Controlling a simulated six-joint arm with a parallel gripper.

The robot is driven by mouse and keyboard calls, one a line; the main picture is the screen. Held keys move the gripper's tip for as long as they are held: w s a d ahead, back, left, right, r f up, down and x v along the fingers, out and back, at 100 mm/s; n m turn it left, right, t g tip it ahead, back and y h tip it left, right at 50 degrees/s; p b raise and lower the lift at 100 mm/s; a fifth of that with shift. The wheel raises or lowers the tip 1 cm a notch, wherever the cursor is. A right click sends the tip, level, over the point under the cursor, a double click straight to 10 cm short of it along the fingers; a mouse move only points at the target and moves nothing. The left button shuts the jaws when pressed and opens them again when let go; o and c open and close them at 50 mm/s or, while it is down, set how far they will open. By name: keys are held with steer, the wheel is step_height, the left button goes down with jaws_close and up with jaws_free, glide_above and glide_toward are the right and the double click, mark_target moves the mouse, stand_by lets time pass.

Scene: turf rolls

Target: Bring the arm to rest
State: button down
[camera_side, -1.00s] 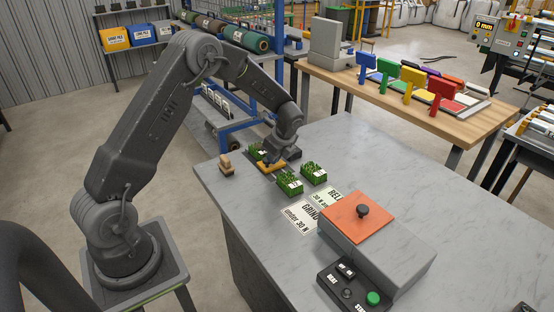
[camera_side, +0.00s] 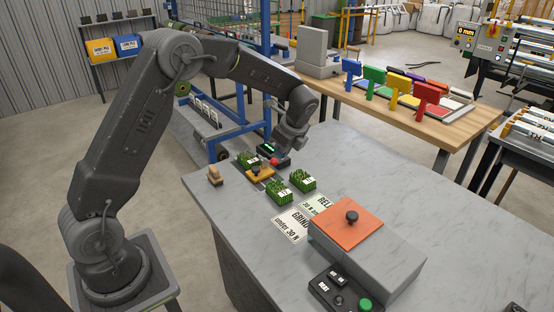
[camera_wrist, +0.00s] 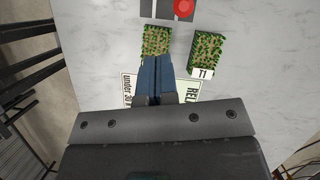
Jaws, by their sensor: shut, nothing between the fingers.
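My gripper (camera_side: 288,143) hangs above the far end of the grey bench (camera_side: 400,190) in the side view. In the wrist view its blue fingers (camera_wrist: 157,78) are together with nothing between them. Two green turf pieces (camera_side: 276,190) (camera_side: 302,181) lie on the bench, and a third (camera_side: 248,159) lies farther back. In the wrist view, one turf piece (camera_wrist: 157,40) shows just past the fingertips and a tagged one (camera_wrist: 206,53) to their right. My gripper appears apart from all of them.
A yellow fixture (camera_side: 260,173) and a red knob (camera_side: 274,162) are near my gripper. A small wooden block (camera_side: 215,175) stands at the left edge. Printed signs (camera_side: 292,224), a grey box with an orange top (camera_side: 347,224) and a button panel (camera_side: 338,297) are nearer.

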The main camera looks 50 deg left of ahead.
steer(key=s+d+r+n+t+h, duration=0.25)
steer(key=s+d+r+n, duration=0.5)
steer(key=s+r, duration=0.45)
steer(key=s+d+r+n+t+h, duration=0.1)
steer(key=s+d+n+t, duration=0.1)
steer(key=s, duration=0.5)
steer(key=s+d+r+n+t, duration=0.1)
steer(key=s+d+n, duration=0.3)
steer(key=s, duration=0.4)
steer(key=shift+s+d+r+n+t+h, duration=0.15)
steer(key=shift+r+n+t+h, duration=0.2)
steer(key=shift+n+t, duration=0.35)
